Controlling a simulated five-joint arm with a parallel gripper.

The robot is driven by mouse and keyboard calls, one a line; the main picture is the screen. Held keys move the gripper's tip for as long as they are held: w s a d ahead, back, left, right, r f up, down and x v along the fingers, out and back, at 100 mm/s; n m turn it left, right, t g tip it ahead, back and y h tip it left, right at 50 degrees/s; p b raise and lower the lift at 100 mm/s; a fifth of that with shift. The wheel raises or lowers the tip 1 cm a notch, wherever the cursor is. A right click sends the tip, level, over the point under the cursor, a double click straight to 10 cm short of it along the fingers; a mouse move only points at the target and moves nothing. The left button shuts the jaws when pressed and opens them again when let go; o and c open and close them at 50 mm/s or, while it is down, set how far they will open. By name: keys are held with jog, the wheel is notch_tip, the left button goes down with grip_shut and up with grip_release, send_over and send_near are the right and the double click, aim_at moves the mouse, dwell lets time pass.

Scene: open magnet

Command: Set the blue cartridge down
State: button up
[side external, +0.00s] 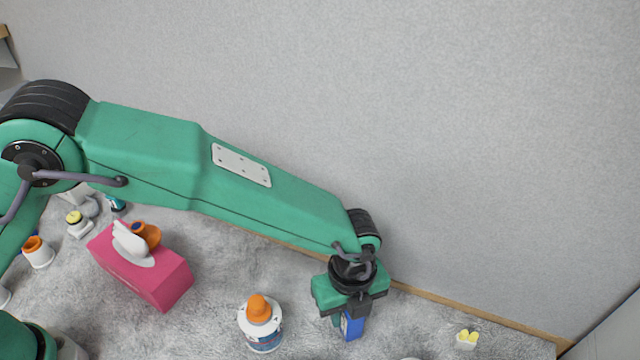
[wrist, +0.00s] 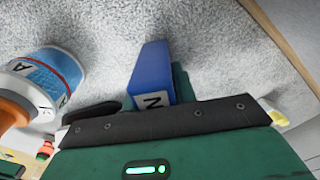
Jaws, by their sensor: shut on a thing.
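The blue cartridge (side external: 352,326) is held beneath my gripper (side external: 348,312) at the lower right of the side view. In the wrist view, the blue cartridge (wrist: 152,72) points away from the gripper body and shows a white label with a black letter like an N. My gripper is shut on it. The grey carpet-like surface (side external: 215,285) lies below. I cannot tell whether the cartridge's lower end touches it.
A white bottle with an orange cap (side external: 262,325) stands left of the gripper. A pink tissue box (side external: 145,268) is further left, with several small bottles beyond. A small yellow-and-white item (side external: 467,340) lies to the right. The wall (side external: 480,150) rises close behind.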

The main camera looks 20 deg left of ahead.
jog(key=shift+f, duration=0.15)
jog(key=o, duration=1)
notch_tip(320, 180, up, 12)
jog(key=shift+r, duration=0.2)
dwell(0.6)
